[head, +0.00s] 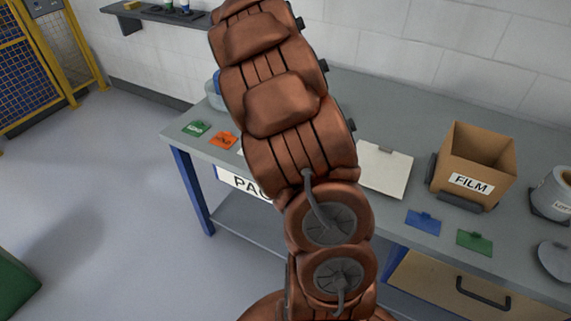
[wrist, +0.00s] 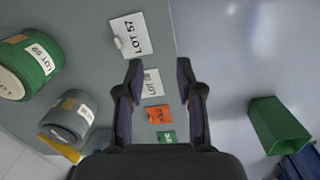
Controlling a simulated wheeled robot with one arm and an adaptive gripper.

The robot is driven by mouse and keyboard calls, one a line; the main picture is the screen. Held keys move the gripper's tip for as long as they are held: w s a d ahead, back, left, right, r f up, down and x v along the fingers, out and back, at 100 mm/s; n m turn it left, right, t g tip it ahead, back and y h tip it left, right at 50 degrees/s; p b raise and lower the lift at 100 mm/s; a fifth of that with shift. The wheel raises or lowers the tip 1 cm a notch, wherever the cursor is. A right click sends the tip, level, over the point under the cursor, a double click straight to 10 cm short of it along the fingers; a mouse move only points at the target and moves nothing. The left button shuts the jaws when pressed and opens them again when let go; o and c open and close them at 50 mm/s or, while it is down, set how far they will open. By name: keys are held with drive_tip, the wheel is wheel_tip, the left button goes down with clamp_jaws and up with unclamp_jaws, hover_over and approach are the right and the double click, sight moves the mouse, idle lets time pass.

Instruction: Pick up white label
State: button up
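My gripper (wrist: 160,68) is open, with its two dark fingers apart and nothing gripped between them. In the wrist view a white label (wrist: 153,76) with dark lettering lies on the grey table, between and beyond the fingers in the picture; part of its text is unclear. A larger white card reading LOT 57 (wrist: 130,36), with a small clip at its left edge, lies past the fingertips. In the head view my arm covers the gripper and most of the table's middle; only a white sliver (head: 240,148) shows beside the orange label.
An orange label (wrist: 159,115) and a green label (wrist: 166,137) lie in line below. A green roller (wrist: 26,67) and a grey roller (wrist: 70,116) stand at left. The FILM box (head: 475,165), a blue label (head: 423,222) and a white board (head: 385,170) are on the table.

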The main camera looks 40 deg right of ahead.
drive_tip(key=w+d+f, duration=0.1)
drive_tip(key=d+f, duration=0.2)
drive_tip(key=w+d+f+n, duration=0.1)
drive_tip(key=d+f, duration=0.1)
drive_tip(key=d, duration=0.1)
drive_tip(key=w+d+f+n, duration=0.1)
drive_tip(key=d+f, duration=0.2)
drive_tip(key=shift+w+d+f+t+y, duration=0.3)
drive_tip(key=shift+w+d, duration=0.1)
drive_tip(key=shift+s+a+f+p, duration=0.1)
drive_tip(key=shift+f+p, duration=0.65)
drive_tip(key=shift+f, duration=1.2)
drive_tip(key=shift+s+f+p, duration=0.1)
drive_tip(key=shift+f+p, duration=0.6)
drive_tip(key=shift+f, duration=1.2)
drive_tip(key=shift+w, duration=0.1)
clamp_jaws()
